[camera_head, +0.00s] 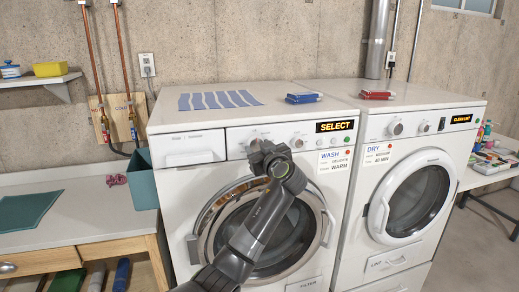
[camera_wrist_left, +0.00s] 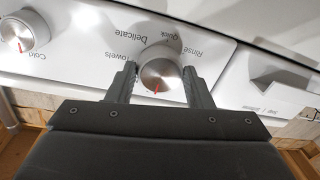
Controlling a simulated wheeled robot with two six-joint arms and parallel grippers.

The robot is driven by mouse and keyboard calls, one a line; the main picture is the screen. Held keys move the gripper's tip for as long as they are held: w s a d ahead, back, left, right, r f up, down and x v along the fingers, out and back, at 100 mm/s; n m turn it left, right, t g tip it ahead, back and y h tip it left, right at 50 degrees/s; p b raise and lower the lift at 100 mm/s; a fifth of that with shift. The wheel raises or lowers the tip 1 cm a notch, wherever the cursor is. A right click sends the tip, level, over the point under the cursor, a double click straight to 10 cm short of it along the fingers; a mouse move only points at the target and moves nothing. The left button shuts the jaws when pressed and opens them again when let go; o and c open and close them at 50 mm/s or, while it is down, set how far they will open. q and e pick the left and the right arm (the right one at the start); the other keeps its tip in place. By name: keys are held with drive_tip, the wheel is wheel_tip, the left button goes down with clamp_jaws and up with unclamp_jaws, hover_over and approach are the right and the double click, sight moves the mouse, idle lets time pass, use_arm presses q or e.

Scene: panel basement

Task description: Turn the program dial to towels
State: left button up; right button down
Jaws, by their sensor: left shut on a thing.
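The washer (camera_head: 175,205) stands left of the dryer, its display (camera_head: 335,126) reading SELECT. In the left wrist view, upside down, the program dial (camera_wrist_left: 160,74) is a round silver knob with labels Towels (camera_wrist_left: 121,53), Delicate, Quick and Rinse around it. Its red mark points down in that picture, slightly left, away from the Towels label. My left gripper (camera_head: 262,148) is at the washer's control panel; its fingers (camera_wrist_left: 159,68) are shut on the dial, one on each side. The gripper hides most of the dial in the head view. My right gripper is out of view.
A second knob (camera_wrist_left: 22,33), labelled Cold, sits beside the dial. The washer's round door (camera_head: 290,225) is below my gripper. The dryer (camera_head: 415,160) stands to the right. A teal bin (camera_head: 142,180) and wooden bench (camera_head: 90,225) are left. Striped cloth (camera_head: 217,99) lies on the washer.

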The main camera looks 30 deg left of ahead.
use_arm(q)
drive_tip(key=shift+m, duration=0.3)
drive_tip(key=shift+f+m+b, duration=0.1)
drive_tip(key=shift+m+b, duration=0.25)
drive_tip(key=shift+m, duration=0.25)
drive_tip(key=m, duration=0.2)
drive_tip(key=shift+m, duration=0.3)
drive_tip(key=m, duration=0.4)
drive_tip(key=shift+s+a+m+t, duration=0.1)
drive_tip(key=shift+m+t, duration=0.2)
drive_tip(key=m+p, duration=0.2)
drive_tip(key=m, duration=0.3)
drive_tip(key=shift+t, duration=0.3)
drive_tip(key=m+p, duration=0.2)
drive_tip(key=m, duration=0.1)
drive_tip(key=shift+s+m, duration=0.1)
drive_tip(key=shift+m, duration=0.6)
